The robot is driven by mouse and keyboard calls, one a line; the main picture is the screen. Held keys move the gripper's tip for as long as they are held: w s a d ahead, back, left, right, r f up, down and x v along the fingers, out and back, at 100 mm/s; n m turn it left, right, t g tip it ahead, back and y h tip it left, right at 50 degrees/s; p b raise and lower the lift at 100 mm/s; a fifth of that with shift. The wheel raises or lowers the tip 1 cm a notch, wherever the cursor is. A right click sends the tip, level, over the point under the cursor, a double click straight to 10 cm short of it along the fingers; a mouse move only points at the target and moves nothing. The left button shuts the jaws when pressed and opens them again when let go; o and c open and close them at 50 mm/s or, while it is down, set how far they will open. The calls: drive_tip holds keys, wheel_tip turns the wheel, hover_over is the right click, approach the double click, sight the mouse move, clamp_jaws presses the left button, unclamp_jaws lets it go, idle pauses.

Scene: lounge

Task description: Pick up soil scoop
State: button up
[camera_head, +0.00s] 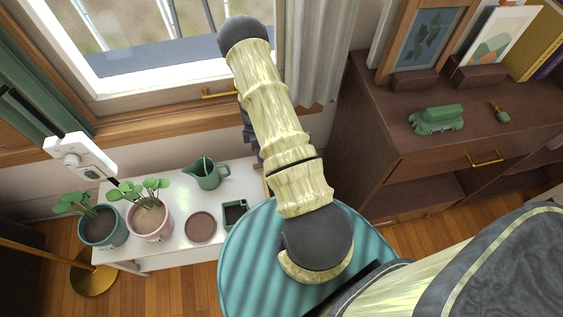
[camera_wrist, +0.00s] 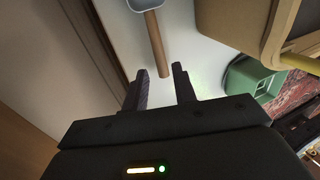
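The soil scoop (camera_wrist: 153,38) lies on a white surface in the wrist view. Its brown rod-like handle points down towards my gripper, and its grey-blue head is cut off by the top edge. My gripper (camera_wrist: 161,70) is open, with its two dark fingers apart. The handle's end shows between the fingertips; I cannot tell whether it is between them in depth, and no contact shows. In the head view my arm hides the scoop and most of my gripper.
The white low table (camera_head: 172,186) holds a green jug (camera_head: 208,178), potted plants, a brown saucer (camera_head: 201,227) and a small square green pot (camera_head: 235,214). In the wrist view a tan box-like object (camera_wrist: 235,30) stands close right of the scoop. A teal round seat (camera_head: 245,275) is in front.

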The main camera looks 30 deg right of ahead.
drive_tip(key=x, duration=0.4)
drive_tip(key=shift+s+d+f+b, duration=0.1)
drive_tip(key=shift+s+f+b, duration=0.05)
drive_tip(key=shift+f+b, duration=0.2)
drive_tip(key=shift+c, duration=0.2)
clamp_jaws()
